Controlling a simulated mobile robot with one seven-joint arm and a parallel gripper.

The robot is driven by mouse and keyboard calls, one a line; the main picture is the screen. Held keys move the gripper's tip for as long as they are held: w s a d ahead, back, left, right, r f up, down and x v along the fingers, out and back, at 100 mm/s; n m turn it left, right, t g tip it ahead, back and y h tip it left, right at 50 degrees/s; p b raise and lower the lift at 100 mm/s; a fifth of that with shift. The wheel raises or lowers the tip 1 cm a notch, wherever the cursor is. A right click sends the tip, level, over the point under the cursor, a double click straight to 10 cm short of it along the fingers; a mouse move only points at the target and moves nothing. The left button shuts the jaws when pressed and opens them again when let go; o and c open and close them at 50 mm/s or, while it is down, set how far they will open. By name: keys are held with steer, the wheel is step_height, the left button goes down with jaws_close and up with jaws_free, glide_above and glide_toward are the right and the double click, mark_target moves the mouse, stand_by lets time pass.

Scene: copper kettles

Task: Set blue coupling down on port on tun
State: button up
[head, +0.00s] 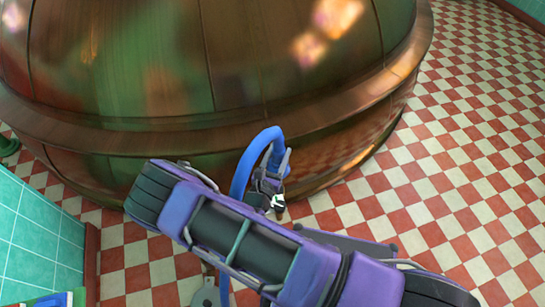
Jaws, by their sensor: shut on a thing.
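The copper tun (290,95) fills the upper part of the head view, large and rounded, with a broad band around its lower side. A blue hose (240,180) arches up from behind my purple arm and bends down into my gripper (272,190). My gripper is in front of the tun's lower side, seen small and partly behind my arm. It is shut at the hose's end, where the blue coupling is mostly hidden by the fingers. I cannot make out the port. I cannot tell whether the coupling touches the tun.
The red and white checkered floor (460,190) is clear at the right. A teal tiled wall (35,235) with a red edge stands at the lower left. A grey rounded object (206,296) shows at the bottom, partly behind my arm.

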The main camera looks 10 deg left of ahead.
steer(key=shift+s+a+f, duration=0.4)
steer(key=shift+a+f, duration=0.2)
steer(key=shift+a, duration=0.2)
steer(key=shift+f+b, duration=0.25)
steer(key=shift+b, duration=0.05)
step_height(320, 180, down, 10)
steer(key=b, duration=0.8)
steer(key=shift+f, duration=0.1)
steer(key=shift+s+f+b, duration=0.1)
steer(key=shift+f+b, duration=0.4)
steer(key=shift+f, duration=0.1)
steer(key=o, duration=1.4)
steer(key=shift+c, duration=0.2)
steer(key=s+a+p, duration=0.1)
steer(key=s+a, duration=0.1)
steer(key=s, duration=1.5)
steer(key=shift+s, duration=0.2)
